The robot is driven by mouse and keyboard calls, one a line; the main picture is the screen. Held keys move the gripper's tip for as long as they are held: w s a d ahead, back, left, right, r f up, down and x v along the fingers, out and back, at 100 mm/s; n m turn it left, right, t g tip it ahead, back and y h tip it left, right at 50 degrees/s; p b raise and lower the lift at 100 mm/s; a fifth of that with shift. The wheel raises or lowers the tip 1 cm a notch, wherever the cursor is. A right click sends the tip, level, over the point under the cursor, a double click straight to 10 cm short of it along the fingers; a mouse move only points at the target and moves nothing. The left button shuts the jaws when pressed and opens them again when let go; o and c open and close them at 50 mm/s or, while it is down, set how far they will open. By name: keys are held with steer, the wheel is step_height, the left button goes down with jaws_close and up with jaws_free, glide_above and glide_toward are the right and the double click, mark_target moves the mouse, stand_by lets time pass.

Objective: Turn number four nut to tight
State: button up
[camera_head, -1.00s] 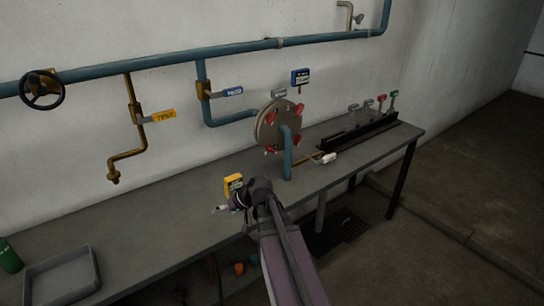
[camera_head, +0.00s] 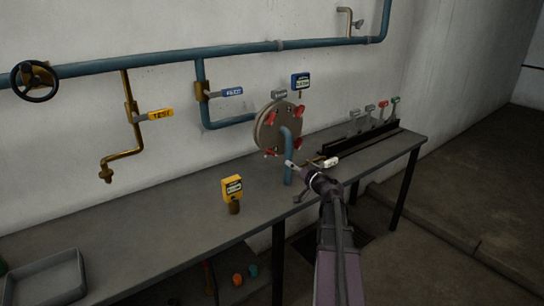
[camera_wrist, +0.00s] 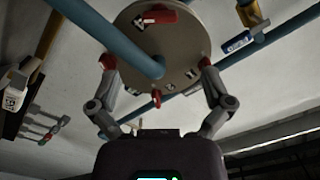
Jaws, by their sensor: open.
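The round flange (camera_head: 266,133) stands at the back of the bench with red nuts around its rim, joined by a blue pipe (camera_head: 288,165). In the wrist view the flange (camera_wrist: 190,60) fills the top middle. One red nut (camera_wrist: 156,97) sits at its near edge, between the spread fingers. Other red nuts (camera_wrist: 107,61) show close to the fingertips, contact unclear. Small tags on the flange are too small to read, so I cannot tell which nut is number four. My gripper (camera_head: 293,182) is open and empty, in front of the flange beside the blue pipe.
A yellow device (camera_head: 232,188) stands on the bench (camera_head: 150,222) left of my arm. A white-handled lever (camera_head: 330,162) is close right of my gripper. A black rack (camera_head: 360,140) with several levers lies farther right. A grey tray (camera_head: 45,278) is at front left.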

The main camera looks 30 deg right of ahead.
mark_target(272, 152)
stand_by(0.4)
steer(key=w, duration=0.9)
steer(key=w+a, duration=0.1)
steer(key=w, duration=0.3)
steer(key=shift+w, duration=0.4)
steer(key=c, duration=1)
